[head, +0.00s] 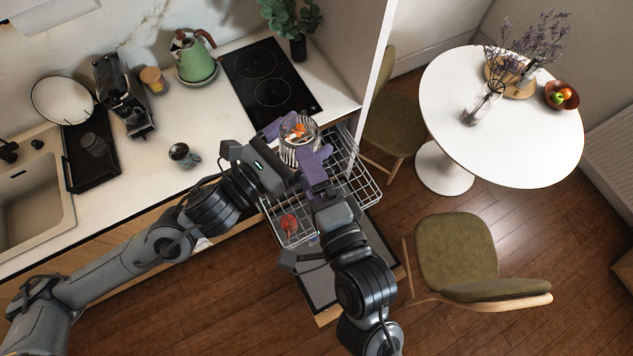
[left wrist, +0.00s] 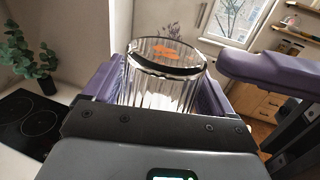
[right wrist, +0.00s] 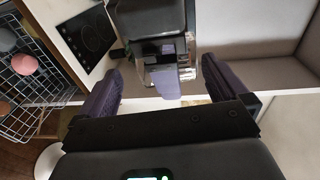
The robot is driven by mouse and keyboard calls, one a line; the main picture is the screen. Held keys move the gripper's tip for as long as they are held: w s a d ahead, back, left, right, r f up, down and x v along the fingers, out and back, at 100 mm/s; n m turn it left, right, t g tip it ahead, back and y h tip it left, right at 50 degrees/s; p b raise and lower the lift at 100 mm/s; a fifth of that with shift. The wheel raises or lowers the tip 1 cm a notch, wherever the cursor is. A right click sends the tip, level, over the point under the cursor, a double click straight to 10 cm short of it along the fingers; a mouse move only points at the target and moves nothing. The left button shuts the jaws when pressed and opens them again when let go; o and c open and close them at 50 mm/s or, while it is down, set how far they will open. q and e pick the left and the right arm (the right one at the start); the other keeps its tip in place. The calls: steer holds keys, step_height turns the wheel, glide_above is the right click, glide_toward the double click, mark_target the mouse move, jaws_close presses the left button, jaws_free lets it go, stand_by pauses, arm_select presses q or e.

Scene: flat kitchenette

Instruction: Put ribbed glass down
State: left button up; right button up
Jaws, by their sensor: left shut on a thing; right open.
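The ribbed glass (head: 300,147) is clear, with a dark rim band and orange marks near its top. My left gripper (head: 281,145) is shut on it and holds it over the upper end of the open dishwasher rack (head: 352,182). In the left wrist view the glass (left wrist: 160,92) stands roughly upright between the purple fingers. My right gripper (head: 317,170) is close beside the glass. In the right wrist view my right gripper (right wrist: 165,92) is open, with my left gripper ahead of it. Whether its fingers touch the glass cannot be told.
A red item (head: 289,223) lies in the wire rack. The black hob (head: 268,78) is behind the glass. A small metallic cup (head: 182,155) stands on the white counter (head: 215,125), with free counter around it. A round table (head: 445,95) and chairs are at the right.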

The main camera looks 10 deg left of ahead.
steer(key=shift+x, duration=1.05)
steer(key=shift+c, duration=0.5)
arm_select(q)
steer(key=shift+r, duration=0.15)
arm_select(e)
steer(key=shift+f, duration=0.1)
steer(key=c, duration=0.9)
arm_select(q)
steer(key=o, duration=0.7)
steer(key=shift+c, duration=0.2)
arm_select(e)
steer(key=shift+c, duration=0.5)
arm_select(q)
steer(key=shift+o, duration=0.6)
steer(key=shift+f, duration=0.2)
